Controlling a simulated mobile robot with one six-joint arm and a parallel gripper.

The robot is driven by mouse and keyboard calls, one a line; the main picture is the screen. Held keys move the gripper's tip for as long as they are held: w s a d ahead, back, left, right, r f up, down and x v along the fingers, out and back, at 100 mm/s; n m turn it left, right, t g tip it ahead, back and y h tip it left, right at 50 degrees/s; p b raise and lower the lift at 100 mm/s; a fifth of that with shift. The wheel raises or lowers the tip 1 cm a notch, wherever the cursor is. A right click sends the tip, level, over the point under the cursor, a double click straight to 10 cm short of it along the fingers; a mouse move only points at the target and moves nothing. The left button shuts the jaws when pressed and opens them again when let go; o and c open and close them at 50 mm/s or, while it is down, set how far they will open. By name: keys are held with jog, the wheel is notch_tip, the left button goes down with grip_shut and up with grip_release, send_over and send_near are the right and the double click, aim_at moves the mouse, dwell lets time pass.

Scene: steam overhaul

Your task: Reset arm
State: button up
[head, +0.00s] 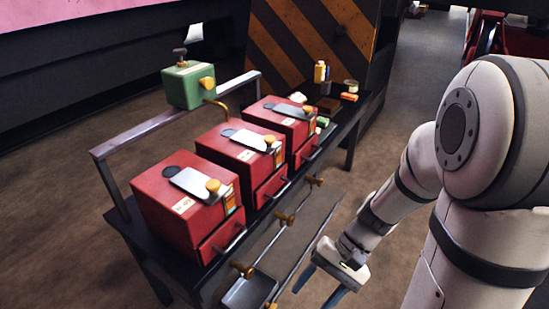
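My arm (387,212) is at the right, bent, reaching down and to the left. My gripper (322,288) hangs low at the bottom of the head view, at the right front side of the bench. Its two dark blue fingers are spread apart with nothing visible between them. The fingertips lie close to the bottom edge of the picture, and part of one seems cut off. The gripper is apart from the red boxes.
A dark bench (148,243) bears three red boxes with drawers: near (190,208), middle (241,160), far (284,127). A green box (188,84) is above a rail (150,132). A grey tray (249,292) is left of my gripper. Bottles (320,72) stand at the far end. Open floor (428,70) lies beyond.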

jog(key=d+r+n+t+h+p, duration=0.1)
jog(key=d+r+t+h+p, duration=0.1)
jog(key=r, duration=0.5)
jog(key=w+d+r+n+t+h+p, duration=0.1)
jog(key=d+r+t+h+p, duration=0.1)
jog(key=r, duration=0.5)
jog(key=w+d+r+n+t+h+p, duration=0.1)
jog(key=d+r+n+t+h+p, duration=0.1)
jog(key=r+p, duration=0.3)
notch_tip(320, 180, up, 3)
jog(key=shift+w+d+f+t+h, duration=0.2)
jog(key=shift+w+d+t+h, duration=0.1)
jog(key=shift+t+h, duration=0.35)
jog(key=shift+s, duration=0.1)
dwell(0.5)
